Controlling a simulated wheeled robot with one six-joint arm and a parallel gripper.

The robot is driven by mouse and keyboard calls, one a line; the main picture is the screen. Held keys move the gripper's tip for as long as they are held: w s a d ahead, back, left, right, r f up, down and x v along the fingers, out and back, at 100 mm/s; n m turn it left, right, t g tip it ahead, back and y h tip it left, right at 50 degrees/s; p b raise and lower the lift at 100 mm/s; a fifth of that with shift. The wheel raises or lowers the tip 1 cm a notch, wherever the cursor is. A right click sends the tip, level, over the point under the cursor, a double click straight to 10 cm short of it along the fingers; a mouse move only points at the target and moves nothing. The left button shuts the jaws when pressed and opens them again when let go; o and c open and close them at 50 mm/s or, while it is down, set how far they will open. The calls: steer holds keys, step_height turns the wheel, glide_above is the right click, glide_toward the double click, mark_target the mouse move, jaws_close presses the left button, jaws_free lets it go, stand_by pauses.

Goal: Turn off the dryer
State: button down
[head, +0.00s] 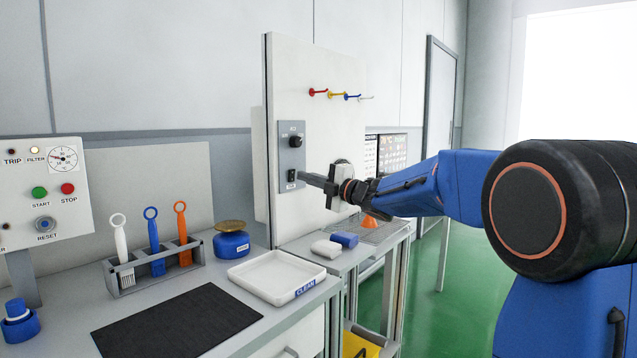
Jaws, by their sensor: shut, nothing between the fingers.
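No thing in view is readably labelled as the dryer. A grey switch plate (291,158) on the white upright panel carries a black knob (295,142) and a dark rocker switch (291,175). My gripper (304,178) is shut and empty, its tip pointing left just beside the rocker; I cannot tell whether it touches. A control box (80,200) at the far left has a gauge, a green START button (40,192), a red STOP button (68,188) and a blue RESET button (45,223). The rocker's position is too small to read.
The bench holds a dark mat (180,322), a white tray (275,277), a rack (155,272) of tools and a blue pot (231,243). Colored hooks (336,94) stick out above my gripper. A white block (326,249) and blue block (344,239) lie below it.

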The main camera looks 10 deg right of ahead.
mark_target(292, 176)
steer(key=shift+x, duration=1.15)
steer(key=shift+w+a+r, duration=0.1)
steer(key=shift+r, duration=0.1)
